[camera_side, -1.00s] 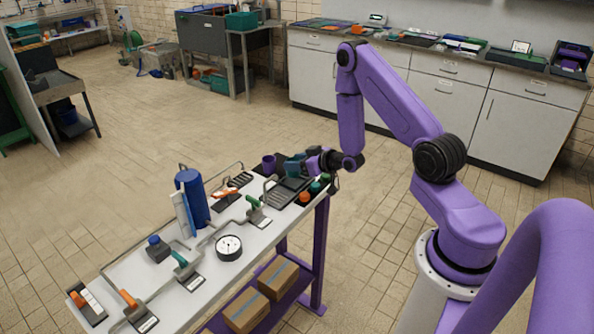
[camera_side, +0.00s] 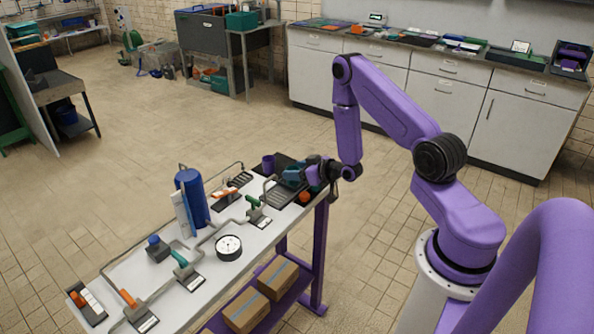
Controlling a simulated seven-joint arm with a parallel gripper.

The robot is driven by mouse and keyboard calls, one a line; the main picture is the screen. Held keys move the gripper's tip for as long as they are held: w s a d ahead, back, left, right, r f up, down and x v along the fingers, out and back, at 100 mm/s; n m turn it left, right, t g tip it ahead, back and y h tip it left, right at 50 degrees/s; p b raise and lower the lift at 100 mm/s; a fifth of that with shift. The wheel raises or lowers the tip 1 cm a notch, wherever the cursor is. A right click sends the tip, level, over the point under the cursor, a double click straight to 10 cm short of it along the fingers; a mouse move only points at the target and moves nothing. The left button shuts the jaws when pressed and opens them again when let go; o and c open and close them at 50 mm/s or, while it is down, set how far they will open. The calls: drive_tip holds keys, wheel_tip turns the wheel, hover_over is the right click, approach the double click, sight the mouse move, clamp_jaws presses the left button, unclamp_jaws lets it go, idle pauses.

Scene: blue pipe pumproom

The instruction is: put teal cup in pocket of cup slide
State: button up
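My gripper (camera_side: 300,173) reaches in from the right at the far right end of the white bench, low over its top. A small teal shape, likely the teal cup (camera_side: 291,175), shows at the gripper's fingertips. It is too small and too covered to tell whether the fingers are closed on it or only beside it. A dark tray-like fixture, likely the cup slide (camera_side: 280,191), lies just below and left of the gripper. Its pocket cannot be made out.
A purple cup (camera_side: 268,163) stands just left of the gripper. An orange round piece (camera_side: 304,197) sits at the bench's right edge. A blue cylinder (camera_side: 193,197), a white gauge (camera_side: 229,247) and several valve handles on grey pipes occupy the bench to the left.

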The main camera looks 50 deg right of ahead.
drive_tip(key=shift+r, duration=0.1)
drive_tip(key=shift+s+r, duration=0.1)
drive_tip(key=shift+s, duration=0.05)
drive_tip(key=v, duration=0.7)
drive_tip(key=shift+r, duration=0.1)
drive_tip(key=s+a+r+n+g+y, duration=0.2)
drive_tip(key=a+r+n+g, duration=0.15)
drive_tip(key=a, duration=0.65)
drive_tip(key=s+a+r+n+g+y, duration=0.1)
drive_tip(key=a+r+n+g, duration=0.25)
drive_tip(key=a, duration=0.65)
drive_tip(key=s+a+r+n+g+h, duration=0.1)
drive_tip(key=s+r, duration=0.4)
drive_tip(key=s, duration=0.7)
drive_tip(key=s+a+r+n+g+h, duration=0.1)
drive_tip(key=s+r+n+g, duration=0.3)
drive_tip(key=s, duration=0.8)
drive_tip(key=shift+a+r+n+g+h, duration=0.15)
drive_tip(key=shift+r+n+g+h, duration=0.15)
drive_tip(key=shift+r+g, duration=0.35)
